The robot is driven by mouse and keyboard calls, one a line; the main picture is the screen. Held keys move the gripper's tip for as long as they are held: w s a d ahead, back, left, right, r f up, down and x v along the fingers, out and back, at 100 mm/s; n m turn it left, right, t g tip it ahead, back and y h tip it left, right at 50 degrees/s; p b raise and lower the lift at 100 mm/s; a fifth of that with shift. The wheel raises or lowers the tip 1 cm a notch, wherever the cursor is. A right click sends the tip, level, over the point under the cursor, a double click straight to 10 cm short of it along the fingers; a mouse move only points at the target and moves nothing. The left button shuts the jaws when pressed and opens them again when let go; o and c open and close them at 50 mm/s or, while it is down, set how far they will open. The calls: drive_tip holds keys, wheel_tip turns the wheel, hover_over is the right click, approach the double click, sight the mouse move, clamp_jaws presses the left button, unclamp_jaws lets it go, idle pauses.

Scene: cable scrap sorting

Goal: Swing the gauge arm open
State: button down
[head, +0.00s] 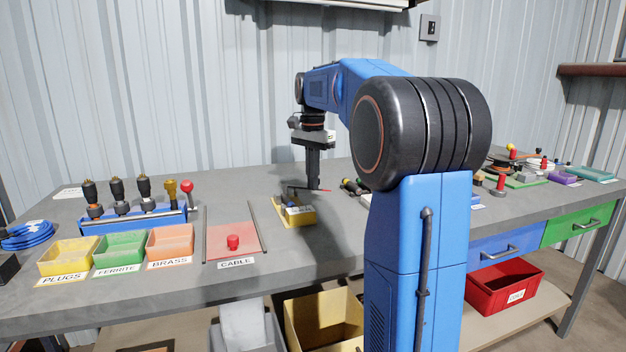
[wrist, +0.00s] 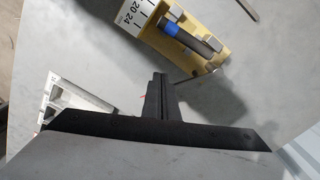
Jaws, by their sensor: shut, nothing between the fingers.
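The gauge is a small yellow block (head: 296,217) on the bench, left of my arm in the head view. In the wrist view its yellow base (wrist: 164,46) lies at the top, with a white scale reading 20 and 24, metal blocks and a dark rod with a blue band (wrist: 171,28). A thin red bar (head: 300,188) shows by my fingers in the head view; whether it is the gauge arm I cannot tell. My gripper (head: 313,187) points down just behind the gauge. Its fingers (wrist: 158,78) are shut and empty, apart from the yellow base in the wrist view.
Yellow, green and orange bins (head: 171,242) stand at the front left, before a blue rack (head: 135,219) of tools. A red cable tray (head: 233,244) with a red knob lies left of the gauge. Dark-handled tools (head: 353,187) lie right of my gripper. Bare bench lies in front of the gauge.

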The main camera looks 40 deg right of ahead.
drive_tip(key=shift+s+a, duration=0.2)
drive_tip(key=shift+a, duration=0.15)
wheel_tip(320, 180, up, 6)
idle(0.5)
idle(0.4)
